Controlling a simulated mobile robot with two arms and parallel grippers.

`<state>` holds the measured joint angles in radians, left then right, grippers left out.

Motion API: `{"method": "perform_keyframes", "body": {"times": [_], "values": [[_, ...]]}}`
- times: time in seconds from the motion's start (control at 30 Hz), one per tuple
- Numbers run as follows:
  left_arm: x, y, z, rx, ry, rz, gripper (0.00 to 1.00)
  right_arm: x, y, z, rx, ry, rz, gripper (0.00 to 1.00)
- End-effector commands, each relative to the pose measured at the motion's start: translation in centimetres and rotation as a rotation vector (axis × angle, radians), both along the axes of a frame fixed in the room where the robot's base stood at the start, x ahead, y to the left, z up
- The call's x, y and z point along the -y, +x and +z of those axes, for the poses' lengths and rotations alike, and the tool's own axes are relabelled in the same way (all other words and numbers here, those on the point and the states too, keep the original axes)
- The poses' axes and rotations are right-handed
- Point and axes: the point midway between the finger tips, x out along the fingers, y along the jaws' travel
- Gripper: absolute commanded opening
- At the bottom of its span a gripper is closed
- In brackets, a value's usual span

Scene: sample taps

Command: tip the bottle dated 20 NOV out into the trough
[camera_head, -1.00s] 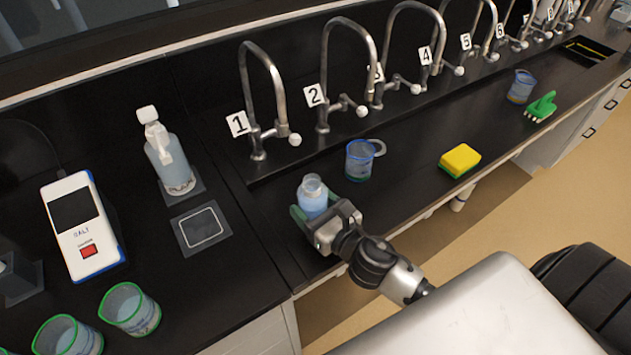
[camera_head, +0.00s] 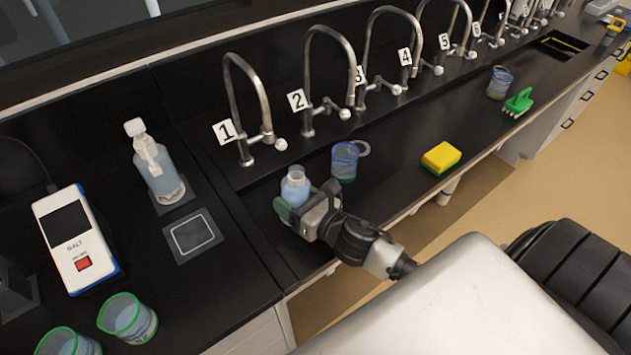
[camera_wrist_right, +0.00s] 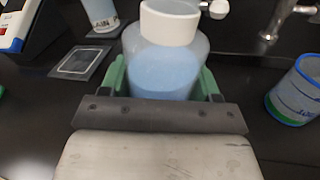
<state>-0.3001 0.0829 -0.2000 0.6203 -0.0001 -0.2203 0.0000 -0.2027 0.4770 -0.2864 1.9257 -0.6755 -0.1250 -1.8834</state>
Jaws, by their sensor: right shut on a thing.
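My right gripper (camera_head: 294,207) is shut on a clear bottle (camera_head: 295,187) with pale blue liquid, at the front of the bench below tap 1. The bottle is upright, its green fingers on either side. In the right wrist view the bottle (camera_wrist_right: 165,65) shows a white neck or cap; I cannot tell which. No date is readable on it. A second bottle (camera_head: 160,172), white-topped with pale blue liquid, stands on a pad at the left; its label is too small to read. The long black channel (camera_head: 400,150) runs under the numbered taps. My left gripper is not in view.
A blue-rimmed cup (camera_head: 345,162) stands just right of the held bottle. A yellow sponge (camera_head: 441,157), a green brush (camera_head: 518,102) and another cup (camera_head: 499,83) lie farther right. A salt meter (camera_head: 75,240), an empty pad (camera_head: 193,235) and green-rimmed cups (camera_head: 128,317) are at left.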

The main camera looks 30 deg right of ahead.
Motion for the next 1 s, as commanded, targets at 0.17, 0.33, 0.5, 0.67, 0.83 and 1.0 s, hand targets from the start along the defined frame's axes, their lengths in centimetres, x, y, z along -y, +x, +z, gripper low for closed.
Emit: {"method": "perform_keyframes", "body": {"times": [0.17, 0.33, 0.5, 0.67, 0.83, 1.0], "values": [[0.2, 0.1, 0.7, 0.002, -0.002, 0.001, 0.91, 0.2, 0.2, -0.4, -0.049, 0.073, 0.001, 0.32], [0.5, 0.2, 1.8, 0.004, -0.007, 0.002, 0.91, 0.4, 0.3, -0.2, -0.094, 0.143, 0.001, 0.32], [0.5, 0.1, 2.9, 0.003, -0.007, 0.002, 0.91, 0.6, 0.5, 0.1, -0.143, 0.213, 0.001, 0.32], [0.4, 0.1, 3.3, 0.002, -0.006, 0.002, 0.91, 0.9, 0.6, -0.3, -0.189, 0.281, 0.0, 0.32], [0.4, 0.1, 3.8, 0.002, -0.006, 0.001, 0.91, 1.1, 0.8, -0.5, -0.234, 0.35, 0.002, 0.32], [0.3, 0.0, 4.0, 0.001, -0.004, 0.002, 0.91, 1.1, 0.8, -0.8, -0.282, 0.421, 0.001, 0.32]]}}
